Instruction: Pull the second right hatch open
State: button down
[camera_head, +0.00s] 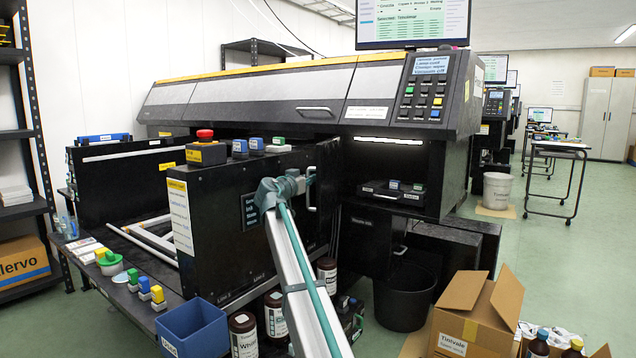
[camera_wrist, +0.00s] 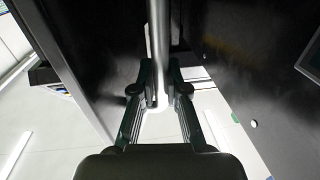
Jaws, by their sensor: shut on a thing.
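A pale vertical bar handle (camera_head: 312,190) stands at the right edge of the black printer cabinet (camera_head: 235,210), beside a small dark label plate. My gripper (camera_head: 303,183) reaches up to this handle from the front. In the wrist view, a round metal handle bar (camera_wrist: 158,45) runs between the two dark fingers of my gripper (camera_wrist: 160,75), which are shut on it. Black panels (camera_wrist: 90,40) lie on both sides of the bar. The hatch's outline is partly hidden by my arm, and I cannot tell how far it stands open.
Several large bottles (camera_head: 243,335) stand below the cabinet, next to a blue bin (camera_head: 192,328). A black bucket (camera_head: 404,297) and an open cardboard box (camera_head: 470,325) are on the floor at right.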

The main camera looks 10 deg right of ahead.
jog(key=shift+w+a+f+m+g+h, duration=0.15)
jog(key=shift+w+a+m+g+h, duration=0.25)
jog(key=shift+a, duration=0.4)
jog(key=shift+w, duration=0.1)
jog(key=c, duration=1.3)
grip_release()
jog(key=shift+a, duration=0.15)
jog(key=shift+o, duration=0.6)
jog(key=v, duration=1.2)
